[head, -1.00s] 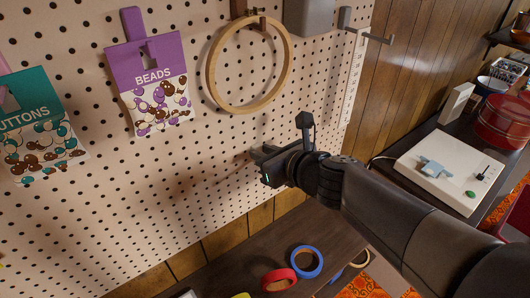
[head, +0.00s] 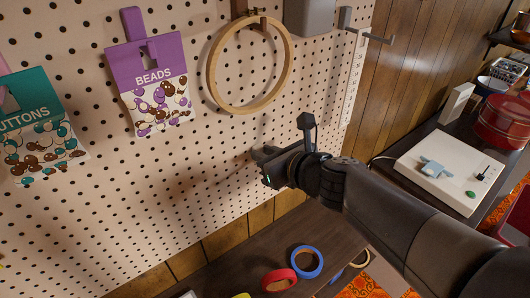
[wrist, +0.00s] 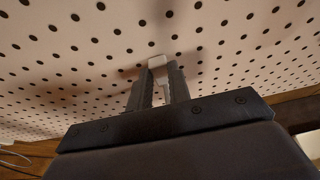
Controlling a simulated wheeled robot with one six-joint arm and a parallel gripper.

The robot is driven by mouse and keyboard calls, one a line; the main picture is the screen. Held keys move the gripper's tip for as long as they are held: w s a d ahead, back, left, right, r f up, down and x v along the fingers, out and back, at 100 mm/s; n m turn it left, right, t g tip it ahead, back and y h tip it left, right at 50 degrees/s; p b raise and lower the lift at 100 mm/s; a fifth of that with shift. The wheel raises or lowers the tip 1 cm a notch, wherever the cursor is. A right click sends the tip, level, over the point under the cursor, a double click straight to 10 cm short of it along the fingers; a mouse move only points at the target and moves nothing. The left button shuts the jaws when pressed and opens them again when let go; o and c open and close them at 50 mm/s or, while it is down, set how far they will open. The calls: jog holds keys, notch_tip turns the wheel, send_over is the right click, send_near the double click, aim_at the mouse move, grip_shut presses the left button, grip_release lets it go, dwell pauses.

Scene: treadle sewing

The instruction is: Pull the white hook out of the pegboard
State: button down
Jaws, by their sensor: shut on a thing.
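The white hook (wrist: 157,62) shows in the wrist view between the fingers of my gripper (wrist: 156,80), close in front of the pegboard (wrist: 80,45). My gripper is shut on it, and the fingers cover much of the hook. I cannot tell whether its back end is still in the holes. In the head view my gripper (head: 262,153) is at the lower right part of the pegboard (head: 215,150), below the wooden hoop, and the hook is hidden there.
A wooden embroidery hoop (head: 212,72) hangs above my gripper. A beads packet (head: 150,85) and a buttons packet (head: 38,125) hang to the left. Below is a dark table with blue tape (head: 318,264) and red tape (head: 270,283). A grey metal hook (head: 372,35) projects at upper right.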

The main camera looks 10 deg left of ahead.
jog(key=shift+s+d, duration=0.2)
jog(key=shift+d, duration=0.05)
jog(key=shift+s+d, duration=0.2)
jog(key=shift+s+d, duration=0.4)
jog(key=shift+d, duration=0.05)
dwell(0.7)
jog(key=shift+s+d+p, duration=0.65)
jog(key=shift+s+d, duration=0.9)
jog(key=shift+d, duration=0.3)
